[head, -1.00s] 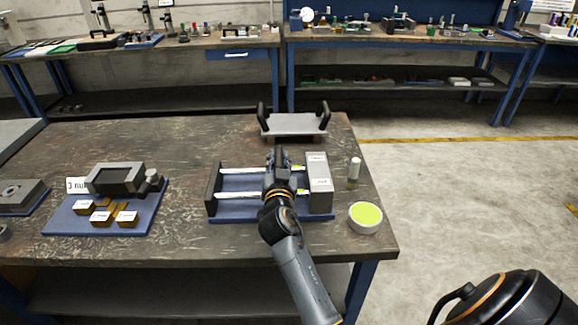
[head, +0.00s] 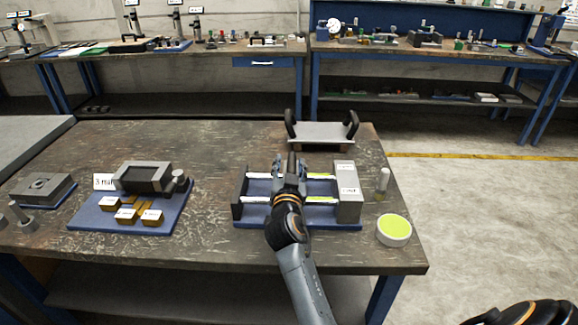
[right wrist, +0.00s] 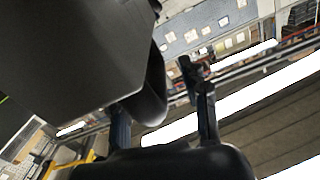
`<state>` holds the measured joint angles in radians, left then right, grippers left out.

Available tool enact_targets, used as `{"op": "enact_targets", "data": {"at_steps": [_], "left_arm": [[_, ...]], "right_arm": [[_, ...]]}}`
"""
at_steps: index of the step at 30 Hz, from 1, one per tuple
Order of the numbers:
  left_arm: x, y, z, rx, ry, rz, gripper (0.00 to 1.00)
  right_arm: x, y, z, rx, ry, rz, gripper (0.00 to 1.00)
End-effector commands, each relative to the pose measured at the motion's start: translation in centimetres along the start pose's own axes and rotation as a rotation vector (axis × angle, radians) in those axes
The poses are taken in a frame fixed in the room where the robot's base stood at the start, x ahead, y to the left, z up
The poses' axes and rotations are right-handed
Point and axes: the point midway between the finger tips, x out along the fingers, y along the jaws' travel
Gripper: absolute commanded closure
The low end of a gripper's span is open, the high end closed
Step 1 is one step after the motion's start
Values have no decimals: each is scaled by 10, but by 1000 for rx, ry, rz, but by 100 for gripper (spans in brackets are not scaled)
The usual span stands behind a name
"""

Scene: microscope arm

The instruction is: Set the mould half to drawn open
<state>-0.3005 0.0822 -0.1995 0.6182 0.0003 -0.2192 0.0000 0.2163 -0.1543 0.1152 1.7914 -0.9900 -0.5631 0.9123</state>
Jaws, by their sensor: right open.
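A light grey labelled block (head: 347,192), which looks like the mould half, stands upright at the right end of a blue base (head: 300,224). Two bright rails (head: 318,200) run from it to a dark end plate (head: 240,194) at the left. My right gripper (head: 290,163) is open and empty over the middle of the rails, left of the block and apart from it. Its arm hides part of the base. In the right wrist view, dark fingers stand near bright white bars, and a large dark surface fills the left; contact is unclear. My left gripper is out of view.
A white pot with a yellow-green top (head: 394,230) and a small white-topped cylinder (head: 383,183) stand right of the base. A grey tray with black handles (head: 321,135) lies behind. A blue board with brass blocks (head: 88,215) is at left. Bare tabletop lies between.

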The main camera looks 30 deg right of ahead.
Motion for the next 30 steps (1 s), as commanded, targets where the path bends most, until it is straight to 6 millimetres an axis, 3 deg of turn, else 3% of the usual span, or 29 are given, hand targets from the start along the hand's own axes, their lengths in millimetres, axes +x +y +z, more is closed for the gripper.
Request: {"op": "enact_targets", "data": {"at_steps": [16,21,30], "left_arm": [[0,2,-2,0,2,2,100],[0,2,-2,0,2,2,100],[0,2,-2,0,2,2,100]], "right_arm": [[0,-20,-86,2,3,-4,55],[0,-22,-96,1,1,-4,55],[0,-22,-97,1,0,-4,55]]}}
